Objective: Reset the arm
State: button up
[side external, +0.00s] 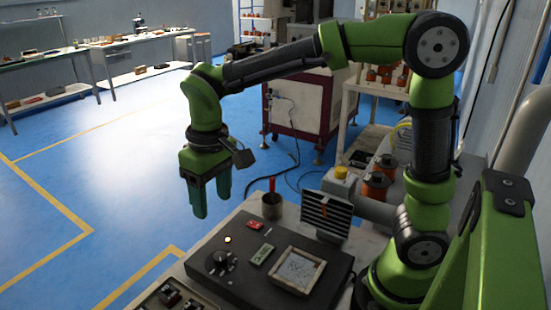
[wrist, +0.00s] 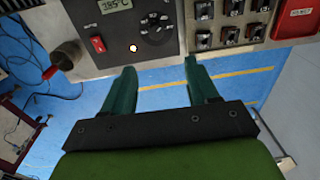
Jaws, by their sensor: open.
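My green arm is bent over the left edge of the work table in the side external view. My gripper (side external: 209,192) points down beyond the table edge, over the blue floor. In the wrist view its two green fingers (wrist: 158,84) are spread apart with nothing between them. The dark control panel (side external: 253,262) lies on the table to the right of the gripper. It carries a black knob (side external: 218,262), a red switch (side external: 256,225) and a small green display (side external: 263,254). In the wrist view the display (wrist: 115,5) reads what looks like 195 °C.
A dark cup (side external: 271,206) with a red-handled item stands at the table's back. Several switches (wrist: 231,22) and a red box (wrist: 296,18) show in the wrist view. Floor left of the gripper is clear.

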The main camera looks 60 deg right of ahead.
jog(key=s+d+r+m+t+y, duration=0.1)
jog(key=s+d+r+m+t, duration=0.2)
jog(key=s+d+t, duration=0.3)
jog(key=shift+s+d+m+t+y, duration=0.4)
jog(key=shift+s+d, duration=1.2)
jog(key=shift+s, duration=0.95)
